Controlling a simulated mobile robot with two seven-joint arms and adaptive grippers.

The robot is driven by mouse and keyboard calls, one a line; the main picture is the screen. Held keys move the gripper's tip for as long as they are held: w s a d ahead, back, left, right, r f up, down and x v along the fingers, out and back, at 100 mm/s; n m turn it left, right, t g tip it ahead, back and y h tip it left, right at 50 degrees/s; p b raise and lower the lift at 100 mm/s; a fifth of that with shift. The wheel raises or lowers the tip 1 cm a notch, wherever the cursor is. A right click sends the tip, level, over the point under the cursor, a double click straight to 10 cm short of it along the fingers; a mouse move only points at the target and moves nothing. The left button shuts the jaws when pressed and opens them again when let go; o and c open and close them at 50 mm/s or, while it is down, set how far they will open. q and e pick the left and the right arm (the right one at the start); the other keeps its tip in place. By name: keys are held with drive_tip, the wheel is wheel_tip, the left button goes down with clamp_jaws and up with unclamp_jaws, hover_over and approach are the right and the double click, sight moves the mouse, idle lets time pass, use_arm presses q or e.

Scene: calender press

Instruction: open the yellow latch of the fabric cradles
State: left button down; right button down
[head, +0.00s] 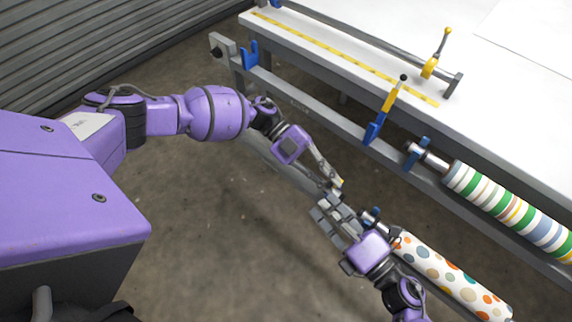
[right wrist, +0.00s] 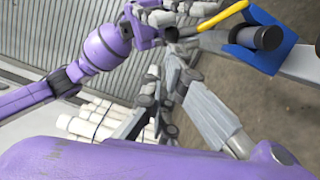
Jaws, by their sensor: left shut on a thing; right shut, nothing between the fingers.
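My left gripper (head: 337,184) is shut on the yellow latch of the lower fabric cradle; only a small yellow part (head: 341,182) shows at its fingertips. In the right wrist view this yellow latch (right wrist: 222,17) runs close beside the blue cradle (right wrist: 262,47). The lower blue cradle (head: 377,220) is partly hidden in the head view. My right gripper (head: 325,212) is shut and empty, just below the left fingertips. Another yellow latch (head: 391,97) with a black knob stands raised over its blue base (head: 373,133) on the upper rail, beside the upper blue cradle (head: 419,154).
A polka-dot fabric roll (head: 455,274) lies lower right, partly behind my right arm. A striped roll (head: 510,205) lies on the upper rail. The white table (head: 500,80) carries a yellow-handled crank (head: 436,60). Bare floor (head: 220,220) lies left of the rails.

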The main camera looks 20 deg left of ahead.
use_arm(q)
drive_tip(key=shift+s+a+f, duration=0.2)
drive_tip(key=shift+s+f, duration=0.1)
drive_tip(key=shift+f, duration=0.05)
use_arm(e)
drive_tip(key=shift+w+a, duration=0.1)
drive_tip(key=shift+w, duration=0.15)
drive_tip(key=shift+w+r, duration=0.4)
drive_tip(key=shift+w, duration=0.2)
use_arm(q)
drive_tip(key=c, duration=1.9)
unclamp_jaws()
drive_tip(key=shift+c, duration=0.2)
drive_tip(key=shift+o, duration=0.5)
drive_tip(key=shift+r, duration=0.15)
use_arm(e)
drive_tip(key=shift+s+a+r, duration=0.1)
drive_tip(key=shift+a, duration=0.1)
use_arm(q)
drive_tip(key=shift+w+d+r, duration=0.1)
drive_tip(key=shift+w+r, duration=0.05)
drive_tip(key=shift+w, duration=0.05)
